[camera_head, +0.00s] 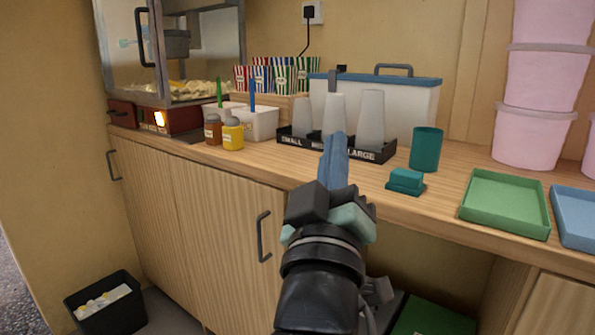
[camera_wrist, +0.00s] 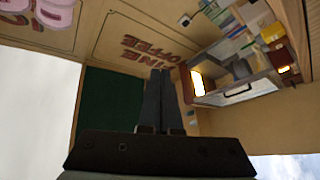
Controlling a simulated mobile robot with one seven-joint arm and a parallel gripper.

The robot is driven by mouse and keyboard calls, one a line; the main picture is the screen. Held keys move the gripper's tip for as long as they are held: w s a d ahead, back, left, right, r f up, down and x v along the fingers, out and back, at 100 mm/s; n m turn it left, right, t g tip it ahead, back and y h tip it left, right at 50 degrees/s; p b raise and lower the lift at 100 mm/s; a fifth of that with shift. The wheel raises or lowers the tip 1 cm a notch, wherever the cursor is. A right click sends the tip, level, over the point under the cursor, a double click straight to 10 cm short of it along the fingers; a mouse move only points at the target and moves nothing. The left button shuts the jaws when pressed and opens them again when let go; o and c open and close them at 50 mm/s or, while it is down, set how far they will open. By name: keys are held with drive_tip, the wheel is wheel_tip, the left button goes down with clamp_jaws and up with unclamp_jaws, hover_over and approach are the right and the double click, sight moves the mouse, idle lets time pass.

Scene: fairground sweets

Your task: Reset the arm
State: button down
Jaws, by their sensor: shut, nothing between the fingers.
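My gripper (camera_head: 335,150) points upward in front of the counter in the head view, with its blue-grey fingers close together and nothing between them. The fingers overlap the cup holder and the cups behind them in the picture. In the wrist view my gripper (camera_wrist: 160,75) is also shut, its two dark fingers side by side. That view looks up at a wall panel with partly hidden lettering (camera_wrist: 150,48).
The wooden counter (camera_head: 440,210) carries a popcorn machine (camera_head: 165,85), a black cup holder (camera_head: 376,155), a teal cup (camera_head: 426,149), a green tray (camera_head: 505,204) and a blue tray (camera_head: 575,215). Pink tubs (camera_head: 532,138) are stacked at right. A black bin (camera_head: 105,310) stands on the floor.

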drive_tip(key=s+a+r+m+t+y+p, duration=0.1)
drive_tip(key=s+a+r+m+t+y, duration=0.15)
drive_tip(key=s+r, duration=0.55)
drive_tip(key=s+a+r+m+t+y+p, duration=0.1)
drive_tip(key=s+a+r+m+t+y, duration=0.15)
drive_tip(key=s+r, duration=0.5)
wheel_tip(320, 180, up, 31)
drive_tip(key=h+p, duration=0.1)
drive_tip(key=p, duration=3)
drive_tip(key=shift+w+d, duration=0.3)
drive_tip(key=shift+w, duration=0.15)
